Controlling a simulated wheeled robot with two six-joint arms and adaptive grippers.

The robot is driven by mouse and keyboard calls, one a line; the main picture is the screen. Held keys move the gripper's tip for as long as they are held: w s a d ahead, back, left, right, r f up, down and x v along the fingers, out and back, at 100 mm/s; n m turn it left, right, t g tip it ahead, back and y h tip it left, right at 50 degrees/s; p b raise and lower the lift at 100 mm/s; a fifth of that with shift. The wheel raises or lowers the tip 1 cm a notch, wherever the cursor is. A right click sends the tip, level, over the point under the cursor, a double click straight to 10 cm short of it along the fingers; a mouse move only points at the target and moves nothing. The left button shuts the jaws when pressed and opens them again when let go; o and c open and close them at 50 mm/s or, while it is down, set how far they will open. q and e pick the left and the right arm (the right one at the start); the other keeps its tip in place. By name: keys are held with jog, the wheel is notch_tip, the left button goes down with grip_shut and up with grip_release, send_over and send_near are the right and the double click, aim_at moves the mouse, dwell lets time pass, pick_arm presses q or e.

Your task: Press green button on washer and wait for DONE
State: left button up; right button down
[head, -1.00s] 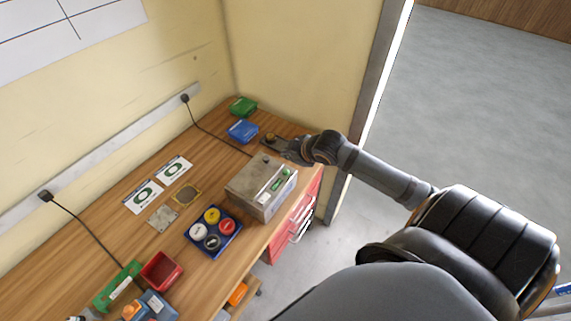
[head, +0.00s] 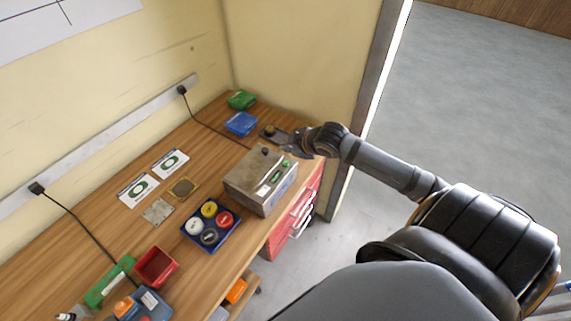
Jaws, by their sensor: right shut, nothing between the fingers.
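The washer (head: 254,191) is a grey metal box on the right part of the wooden bench. Its top carries a black knob, a small panel with a green display strip, and a small green button (head: 286,163) near the back right edge. The display text is too small to read. My right gripper (head: 272,135) is shut and empty, just behind the washer's back edge and apart from the green button. The fingers point left, and a small brownish round thing shows at their tips. My left gripper is not in view.
A blue tray (head: 184,232) with several coloured round jars stands left of the washer. Blue (head: 241,123) and green (head: 241,99) containers sit in the back corner. A red bin (head: 157,267) stands front left. Two white cards lie near the wall. A side wall stands behind my right arm.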

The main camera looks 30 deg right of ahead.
aim_at(287, 164)
notch_tip(287, 164, down, 4)
jog(key=b, duration=0.3)
jog(key=shift+f, duration=0.15)
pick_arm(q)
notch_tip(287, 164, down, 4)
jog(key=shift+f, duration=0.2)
pick_arm(e)
jog(key=shift+f, duration=0.3)
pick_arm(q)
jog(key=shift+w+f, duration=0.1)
pick_arm(e)
jog(key=shift+f, duration=0.15)
pick_arm(q)
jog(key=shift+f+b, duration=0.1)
jog(key=shift+b, duration=0.25)
pick_arm(e)
jog(key=shift+f, duration=0.25)
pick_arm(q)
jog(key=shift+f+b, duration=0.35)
pick_arm(e)
jog(key=shift+f, duration=0.5)
jog(key=shift+r, duration=0.1)
dwell(0.3)
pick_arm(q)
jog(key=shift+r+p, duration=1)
pick_arm(e)
jog(key=shift+r, duration=0.8)
